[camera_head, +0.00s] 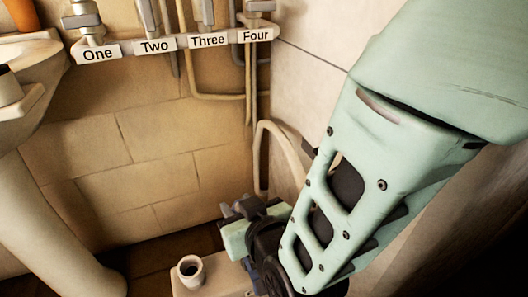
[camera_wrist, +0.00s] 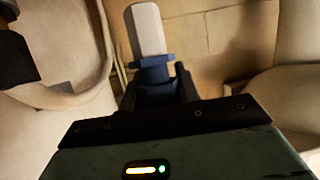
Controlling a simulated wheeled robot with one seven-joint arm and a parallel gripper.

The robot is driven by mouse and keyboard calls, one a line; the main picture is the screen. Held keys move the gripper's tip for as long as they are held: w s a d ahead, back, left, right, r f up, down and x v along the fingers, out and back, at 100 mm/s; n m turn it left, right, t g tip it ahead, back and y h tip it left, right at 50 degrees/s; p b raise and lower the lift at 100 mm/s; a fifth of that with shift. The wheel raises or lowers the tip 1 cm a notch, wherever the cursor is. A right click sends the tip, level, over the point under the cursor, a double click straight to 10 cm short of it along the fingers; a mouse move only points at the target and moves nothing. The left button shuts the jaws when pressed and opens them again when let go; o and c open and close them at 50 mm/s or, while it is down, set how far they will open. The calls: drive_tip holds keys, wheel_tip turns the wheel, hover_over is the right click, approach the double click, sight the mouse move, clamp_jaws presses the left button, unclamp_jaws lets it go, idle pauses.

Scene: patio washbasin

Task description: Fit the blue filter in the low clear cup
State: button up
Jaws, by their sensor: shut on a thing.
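My gripper (camera_wrist: 160,92) is shut on a piece with a blue collar and a pale, faceted body, which I take to be the blue filter (camera_wrist: 153,61). The pale end points away from the gripper, beyond the dark fingers. In the head view my gripper (camera_head: 240,208) is low, near the wall corner, and I cannot make out the held piece there. A small pale cup (camera_head: 190,272) with a dark opening stands upright on a low ledge, left of and below my gripper, apart from it. I cannot tell whether it is the low clear cup; no clearly transparent cup shows.
Valves with labels One (camera_head: 97,54), Two (camera_head: 155,46), Three (camera_head: 208,40) and Four (camera_head: 254,35) line the wall above. A washbasin (camera_head: 40,62) on a pedestal (camera_head: 50,225) stands left. A curved pale pipe (camera_head: 262,150) rises beside my gripper. The low ledge (camera_head: 222,278) has some bare surface.

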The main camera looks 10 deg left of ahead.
drive_tip(key=f+b, duration=0.1)
drive_tip(key=f, duration=0.1)
drive_tip(key=d+f+b, duration=0.1)
drive_tip(key=f+b, duration=0.1)
drive_tip(key=shift+f, duration=0.2)
drive_tip(key=shift+f+b, duration=0.7)
drive_tip(key=shift+f, duration=0.15)
drive_tip(key=shift+a+f, duration=0.1)
drive_tip(key=shift+f, duration=0.2)
idle(0.7)
drive_tip(key=shift+r, duration=0.2)
drive_tip(key=shift+r+p, duration=0.65)
drive_tip(key=shift+r, duration=0.05)
drive_tip(key=shift+f+b, duration=0.5)
drive_tip(key=shift+f, duration=0.2)
idle(1.1)
drive_tip(key=shift+r+p, duration=0.6)
drive_tip(key=shift+r, duration=0.1)
drive_tip(key=shift+f+b, duration=0.65)
drive_tip(key=shift+f, duration=0.2)
idle(0.7)
